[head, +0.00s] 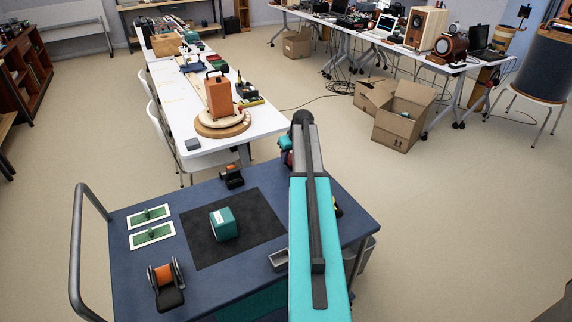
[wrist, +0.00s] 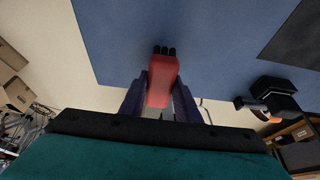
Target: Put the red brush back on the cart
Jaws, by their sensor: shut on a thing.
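My gripper (wrist: 162,82) is shut on a red brush (wrist: 164,72) with short dark bristles at its far end. In the wrist view the brush sits between the two dark fingers, with the blue top of the cart (wrist: 110,35) behind it. I cannot tell whether the bristles touch the cart. The cart top (head: 215,283) also shows in the head view. There my teal arm crosses the cart's right side, and my gripper and the brush are mostly hidden behind it.
On the cart are a black mat (head: 264,208) with a green box (head: 224,224), two green boards (head: 152,235), an orange spool holder (head: 166,278), a small black-and-orange device (head: 232,176) and a grey tray (head: 278,260). A white table (head: 255,126) stands beyond; open boxes (head: 402,120) are to the right.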

